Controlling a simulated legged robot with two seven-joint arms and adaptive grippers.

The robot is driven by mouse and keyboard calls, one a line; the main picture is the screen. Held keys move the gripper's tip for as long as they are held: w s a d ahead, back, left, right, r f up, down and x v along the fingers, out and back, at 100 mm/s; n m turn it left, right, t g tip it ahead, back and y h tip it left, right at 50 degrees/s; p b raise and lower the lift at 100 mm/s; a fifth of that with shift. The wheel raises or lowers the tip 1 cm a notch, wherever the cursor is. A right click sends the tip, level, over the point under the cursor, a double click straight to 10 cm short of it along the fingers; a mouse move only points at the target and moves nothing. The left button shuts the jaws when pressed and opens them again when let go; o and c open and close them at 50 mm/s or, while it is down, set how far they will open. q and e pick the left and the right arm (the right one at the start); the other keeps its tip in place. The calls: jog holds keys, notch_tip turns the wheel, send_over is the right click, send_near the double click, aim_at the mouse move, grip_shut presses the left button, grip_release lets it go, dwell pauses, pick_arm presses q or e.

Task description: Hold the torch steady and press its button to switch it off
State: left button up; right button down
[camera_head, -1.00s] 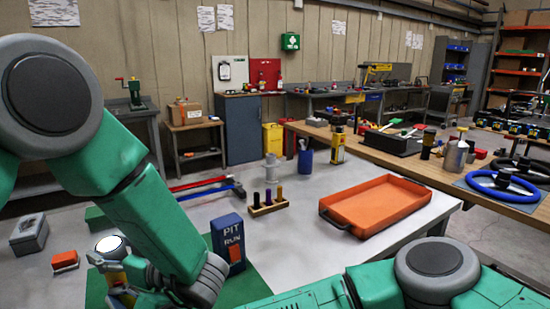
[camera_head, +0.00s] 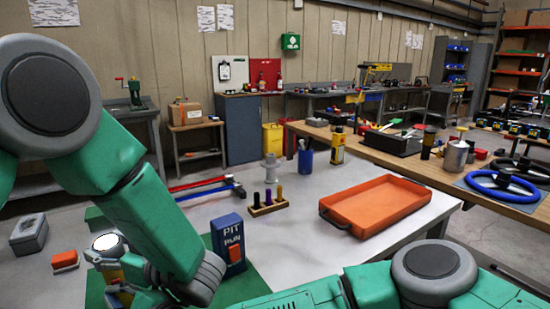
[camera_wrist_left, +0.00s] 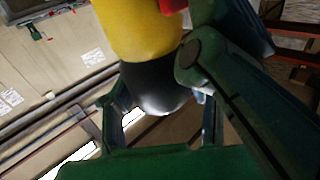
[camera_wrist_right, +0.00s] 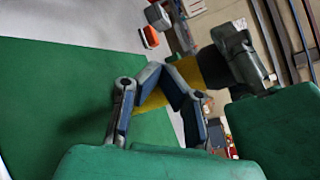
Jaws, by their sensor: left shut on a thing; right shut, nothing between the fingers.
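The torch has a yellow body and a pale round lens (camera_head: 107,242) facing up at the lower left of the head view. My left gripper (camera_head: 128,272) is shut on the torch, partly hidden by my left forearm. In the left wrist view the yellow torch body (camera_wrist_left: 142,30) has a black end and a red part (camera_wrist_left: 172,5) at the top edge. My right gripper (camera_wrist_right: 158,82) is shut and empty, close beside the yellow body in the right wrist view; I cannot tell if they touch.
A blue PIT RUN box (camera_head: 229,243) stands right of my left forearm on the green mat (camera_head: 245,288). A grey case (camera_head: 29,233) and an orange block (camera_head: 65,260) lie to the left. An orange tray (camera_head: 377,204) and a small wooden rack (camera_head: 268,208) stand farther right.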

jog(key=shift+w+d+f+t, duration=0.15)
jog(key=shift+w+d+t, duration=0.2)
jog(key=shift+w, duration=0.35)
jog(key=shift+s+d, duration=0.35)
jog(key=shift+d, duration=0.25)
jog(key=shift+s+d, duration=0.2)
jog(key=shift+s, duration=0.15)
jog(key=shift+s+d, duration=0.35)
jog(key=shift+s, duration=0.55)
jog(key=shift+s+d, duration=0.3)
jog(key=shift+s, duration=0.6)
jog(key=shift+s+d, duration=0.35)
jog(key=shift+s, duration=0.55)
